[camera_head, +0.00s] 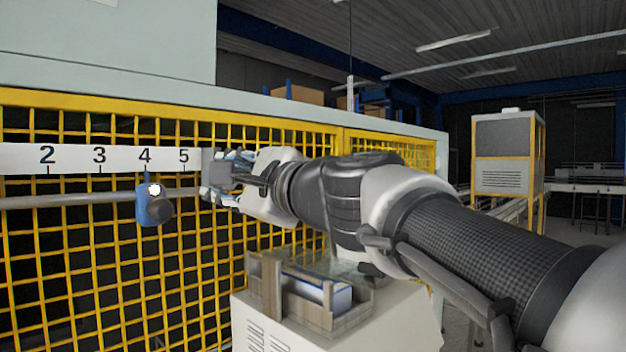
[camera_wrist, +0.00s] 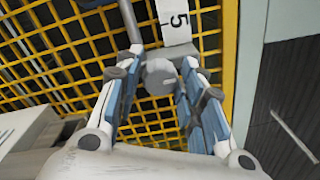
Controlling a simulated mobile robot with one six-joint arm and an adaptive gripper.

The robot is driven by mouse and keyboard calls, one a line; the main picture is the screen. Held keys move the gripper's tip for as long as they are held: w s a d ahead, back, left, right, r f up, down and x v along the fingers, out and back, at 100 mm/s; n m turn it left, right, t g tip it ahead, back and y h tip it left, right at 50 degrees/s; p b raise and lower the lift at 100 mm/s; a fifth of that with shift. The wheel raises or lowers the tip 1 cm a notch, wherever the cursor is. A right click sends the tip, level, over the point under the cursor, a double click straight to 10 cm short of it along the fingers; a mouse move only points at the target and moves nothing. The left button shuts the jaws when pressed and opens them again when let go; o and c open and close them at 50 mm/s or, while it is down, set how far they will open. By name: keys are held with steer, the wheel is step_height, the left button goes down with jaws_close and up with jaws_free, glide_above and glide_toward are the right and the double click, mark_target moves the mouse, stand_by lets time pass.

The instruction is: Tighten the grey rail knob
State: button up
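The grey rail knob (camera_wrist: 160,74) is a round grey disc on a grey block at the rail's end, just past the number 5. In the wrist view it sits between my gripper's (camera_wrist: 158,92) two fingers, with a gap visible on each side. In the head view my gripper (camera_head: 222,180) is at the right end of the rail (camera_head: 75,201), and its fingers largely hide the knob there. The fingers are spread, and I see no clear contact with the knob.
A blue slider (camera_head: 147,205) with a dark knob (camera_head: 160,210) hangs on the rail under number 4. The white number scale (camera_head: 70,158) runs above the rail. Yellow mesh guarding (camera_head: 95,270) stands behind. A crate (camera_head: 345,315) sits on a white cabinet (camera_head: 395,325) below my arm.

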steer(key=shift+o, duration=1.2)
steer(key=shift+d, duration=0.1)
steer(key=v, duration=1.2)
steer(key=s+d+f+n+g+h+b, duration=0.1)
steer(key=s+d+f+n+h+b, duration=0.15)
steer(key=f, duration=0.75)
steer(key=s+d+f+n+g+h+b, duration=0.1)
steer(key=d+f+n+g+h+b, duration=0.15)
steer(key=f, duration=0.75)
steer(key=s+d+f+n+h+b, duration=0.1)
steer(key=s+d+f+n+b, duration=0.15)
steer(key=f, duration=0.85)
steer(key=s+d+f+n+g+h+b, duration=0.1)
steer(key=s+d+f, duration=0.3)
steer(key=f, duration=0.4)
steer(key=s+d+f+n+g+h+b, duration=0.2)
steer(key=s+d+f+n+h+b, duration=0.1)
steer(key=f, duration=0.6)
steer(key=s+d+f+n+g+h+b, duration=0.1)
steer(key=s+d+f+n+h+b, duration=0.1)
steer(key=s+d+f, duration=0.3)
step_height(320, 180, down, 4)
steer(key=shift+d+f+h+b, duration=0.15)
steer(key=shift+d+h+b, duration=0.6)
steer(key=shift+d, duration=0.2)
